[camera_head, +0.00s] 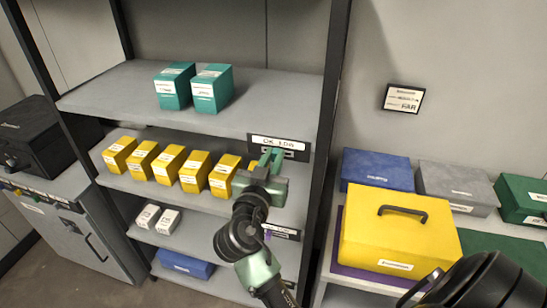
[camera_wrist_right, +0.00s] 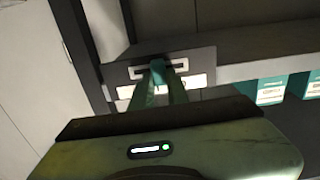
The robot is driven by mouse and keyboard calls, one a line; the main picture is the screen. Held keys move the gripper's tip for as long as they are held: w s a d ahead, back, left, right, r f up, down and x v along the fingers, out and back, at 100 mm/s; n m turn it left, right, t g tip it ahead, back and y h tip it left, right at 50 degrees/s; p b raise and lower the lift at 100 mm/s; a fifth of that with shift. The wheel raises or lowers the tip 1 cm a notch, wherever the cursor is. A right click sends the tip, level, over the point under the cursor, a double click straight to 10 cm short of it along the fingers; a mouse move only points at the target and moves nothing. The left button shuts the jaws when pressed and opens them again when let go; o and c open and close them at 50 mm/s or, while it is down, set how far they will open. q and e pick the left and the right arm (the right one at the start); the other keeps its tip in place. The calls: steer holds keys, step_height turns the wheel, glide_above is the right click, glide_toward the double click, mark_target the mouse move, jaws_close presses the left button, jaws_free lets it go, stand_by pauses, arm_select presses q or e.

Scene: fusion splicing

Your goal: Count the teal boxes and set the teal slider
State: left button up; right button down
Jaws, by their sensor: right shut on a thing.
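Two teal boxes (camera_head: 192,88) with white labels stand side by side on the upper shelf in the head view. One teal box (camera_wrist_right: 271,92) and part of another show at the right of the right wrist view. A dark slider plate (camera_head: 279,145) with a white label and a slot is on the front edge of that shelf, at its right end. My right gripper (camera_head: 271,158) is at this plate, its fingers shut on the teal slider (camera_wrist_right: 158,71), which shows between the fingertips in the right wrist view. The fingers partly hide the slot and label. My left gripper is not in view.
A row of yellow boxes (camera_head: 169,164) stands on the shelf below, close to my right gripper. Small white boxes (camera_head: 158,218) and a blue box (camera_head: 186,264) are lower down. A yellow case (camera_head: 396,239) stands at the right. A dark shelf post (camera_head: 327,110) is just right of the plate.

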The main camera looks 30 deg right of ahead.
steer(key=shift+d, duration=0.1)
stand_by(0.5)
steer(key=shift+s+d+b, duration=0.65)
steer(key=shift+s+d, duration=0.2)
steer(key=shift+s, duration=0.15)
